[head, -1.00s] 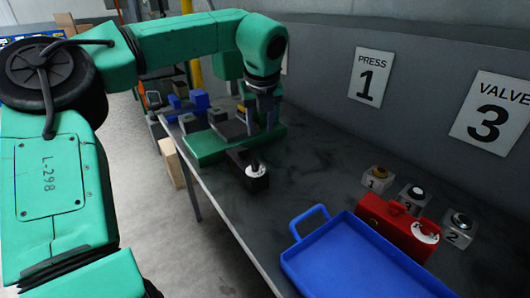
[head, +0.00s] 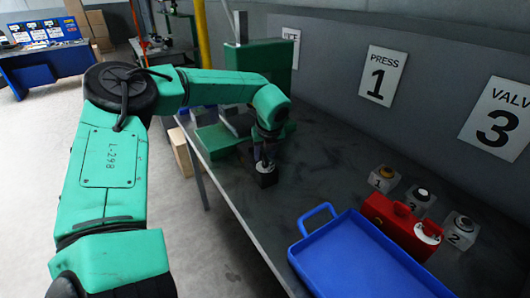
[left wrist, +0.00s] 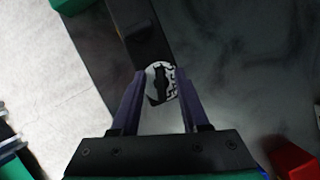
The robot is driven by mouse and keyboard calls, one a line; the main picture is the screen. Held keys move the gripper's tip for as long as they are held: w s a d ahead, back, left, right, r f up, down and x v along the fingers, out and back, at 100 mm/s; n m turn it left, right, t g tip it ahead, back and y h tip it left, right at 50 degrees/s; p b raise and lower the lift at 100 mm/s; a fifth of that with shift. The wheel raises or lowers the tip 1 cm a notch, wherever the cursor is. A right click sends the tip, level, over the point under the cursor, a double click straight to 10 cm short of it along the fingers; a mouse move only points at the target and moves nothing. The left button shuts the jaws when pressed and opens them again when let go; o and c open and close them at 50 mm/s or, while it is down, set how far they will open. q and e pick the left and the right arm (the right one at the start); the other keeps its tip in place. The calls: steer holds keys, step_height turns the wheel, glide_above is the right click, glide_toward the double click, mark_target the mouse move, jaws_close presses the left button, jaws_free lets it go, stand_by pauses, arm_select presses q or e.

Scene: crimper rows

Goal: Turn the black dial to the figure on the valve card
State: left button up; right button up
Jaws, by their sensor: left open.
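The black dial (left wrist: 162,86) is a dark knob on a round white plate with black marks, on a dark box (head: 267,180) at the near end of the green machine on the bench. My left gripper (left wrist: 160,74) is open, pointing down, with one finger on each side of the dial. I cannot tell whether the fingers touch it. In the head view the left gripper (head: 264,158) hides much of the plate; the knob's setting is too small to read. The valve card (head: 497,117) on the wall shows a 3; its right edge is cut off. My right gripper is not in view.
A press card (head: 382,75) reads 1; another card (head: 291,42) is partly hidden. Grey blocks with buttons (head: 384,178) stand by a red box (head: 402,226) with a white disc. A blue tray (head: 306,252) lies in front. Bench between machine and tray is clear.

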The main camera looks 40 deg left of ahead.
arm_select(q)
jaws_close()
steer(key=m+b, duration=0.1)
steer(key=b, duration=0.1)
steer(key=shift+f+m+t+b, duration=0.2)
steer(key=shift+m+t+b, duration=0.1)
steer(key=shift+m+b, duration=0.1)
steer(key=shift+w+m+h+b, duration=0.1)
steer(key=shift+m+h+b, duration=0.3)
steer(key=shift+m+b, duration=0.35)
steer(key=shift+r+m+t+h+b, duration=0.1)
steer(key=shift+m+t+h+b, duration=0.25)
steer(key=shift+m+b, duration=0.4)
steer(key=shift+r+m, duration=0.15)
steer(key=shift+m, duration=0.45)
